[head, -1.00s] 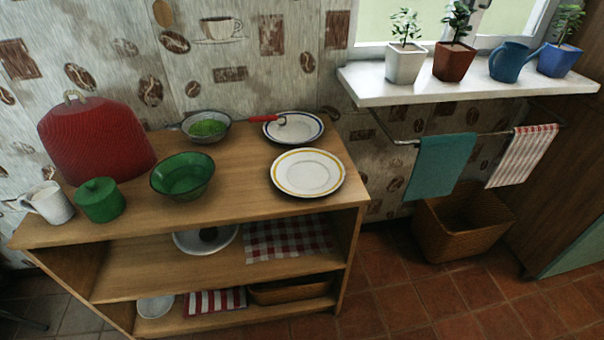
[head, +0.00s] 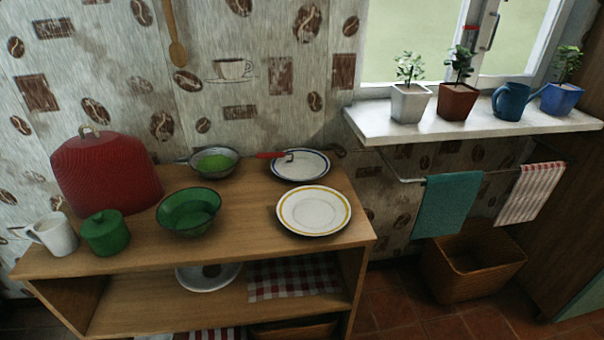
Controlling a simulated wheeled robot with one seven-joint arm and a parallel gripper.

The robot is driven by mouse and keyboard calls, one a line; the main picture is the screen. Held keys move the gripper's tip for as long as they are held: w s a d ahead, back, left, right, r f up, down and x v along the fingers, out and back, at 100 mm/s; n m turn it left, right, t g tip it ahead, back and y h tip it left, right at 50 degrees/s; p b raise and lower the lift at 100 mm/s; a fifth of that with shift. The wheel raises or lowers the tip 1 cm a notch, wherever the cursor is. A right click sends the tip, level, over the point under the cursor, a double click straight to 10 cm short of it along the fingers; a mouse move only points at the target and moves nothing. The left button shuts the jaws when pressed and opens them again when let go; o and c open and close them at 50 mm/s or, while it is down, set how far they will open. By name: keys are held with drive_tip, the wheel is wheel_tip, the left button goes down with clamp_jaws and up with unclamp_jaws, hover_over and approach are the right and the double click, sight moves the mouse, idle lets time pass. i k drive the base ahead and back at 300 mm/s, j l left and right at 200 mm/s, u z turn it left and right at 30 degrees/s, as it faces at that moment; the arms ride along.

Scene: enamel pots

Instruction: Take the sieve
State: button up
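The sieve (head: 214,162) is a round metal pan-like thing with green inside it, at the back of the wooden shelf unit's top. A green glass bowl (head: 188,211) stands in front of the sieve. My gripper is not in view.
On the shelf top (head: 255,225) are a red tea cosy (head: 106,177), a white mug (head: 53,234), a green lidded pot (head: 105,233) and a yellow-rimmed plate (head: 313,211). Potted plants line the windowsill (head: 470,121). A wicker basket (head: 470,265) stands on the floor.

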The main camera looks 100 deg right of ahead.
sight(216, 161)
drive_tip(key=l+z, duration=0.1)
drive_tip(key=z, duration=0.3)
drive_tip(key=l+z, duration=0.15)
drive_tip(key=z, duration=0.2)
drive_tip(key=l+z, duration=0.15)
drive_tip(key=z, duration=0.25)
drive_tip(key=l+z, duration=0.15)
drive_tip(key=z, duration=0.25)
drive_tip(key=l, duration=0.45)
drive_tip(key=i, duration=0.05)
